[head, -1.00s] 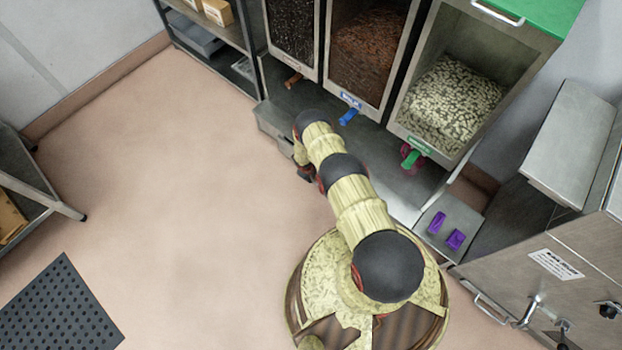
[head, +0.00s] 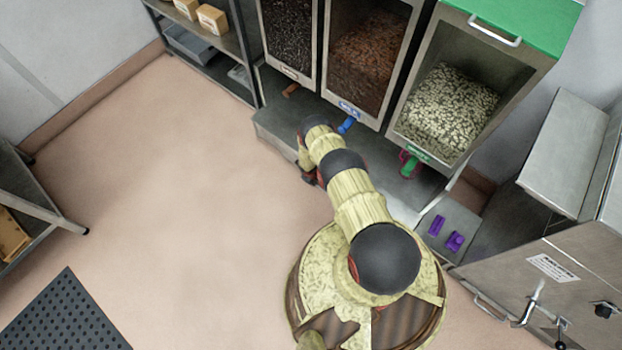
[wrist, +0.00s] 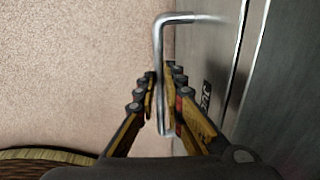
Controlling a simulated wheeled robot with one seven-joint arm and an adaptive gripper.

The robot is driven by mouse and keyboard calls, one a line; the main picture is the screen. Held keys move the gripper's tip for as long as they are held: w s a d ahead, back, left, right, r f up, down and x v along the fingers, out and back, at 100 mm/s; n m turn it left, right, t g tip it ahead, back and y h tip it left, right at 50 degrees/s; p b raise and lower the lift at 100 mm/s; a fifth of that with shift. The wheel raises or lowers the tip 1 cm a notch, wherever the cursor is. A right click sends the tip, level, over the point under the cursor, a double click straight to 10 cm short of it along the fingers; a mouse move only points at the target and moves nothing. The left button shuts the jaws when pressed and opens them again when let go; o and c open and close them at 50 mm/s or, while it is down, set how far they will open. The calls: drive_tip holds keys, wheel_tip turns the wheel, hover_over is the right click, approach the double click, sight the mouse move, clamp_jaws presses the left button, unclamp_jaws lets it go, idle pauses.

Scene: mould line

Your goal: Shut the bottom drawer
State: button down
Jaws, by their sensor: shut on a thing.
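My gripper (wrist: 162,108) is shut on a bent metal bar handle (wrist: 159,60) in the wrist view. The handle stands out from a grey steel front (wrist: 205,45), which I take to be the drawer front, with a small dark label on it. A bright edge runs along this front on the right. In the head view my gripper (head: 308,174) is low beside the steel bench (head: 275,132) under the bins. My arm hides most of that front there, so I cannot tell how far the drawer stands open.
Bins with coloured taps stand over the bench, one holding pale pellets (head: 447,108). Two purple pieces (head: 445,232) lie right of my arm. A steel machine (head: 540,270) stands at the right. The floor (head: 190,200) on the left is clear up to a dark mat (head: 62,315).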

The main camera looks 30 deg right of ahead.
drive_tip(key=shift+w+d, duration=0.1)
drive_tip(key=shift+d, duration=0.15)
drive_tip(key=c, duration=1.9)
unclamp_jaws()
drive_tip(key=shift+s+a+r, duration=0.15)
drive_tip(key=shift+a+r, duration=0.2)
drive_tip(key=shift+r, duration=1.6)
drive_tip(key=shift+s+a+r, duration=0.15)
drive_tip(key=shift+a+r, duration=0.2)
drive_tip(key=shift+r, duration=1.65)
drive_tip(key=shift+s+a+r, duration=0.15)
drive_tip(key=shift+a+r, duration=0.2)
drive_tip(key=shift+r, duration=1.6)
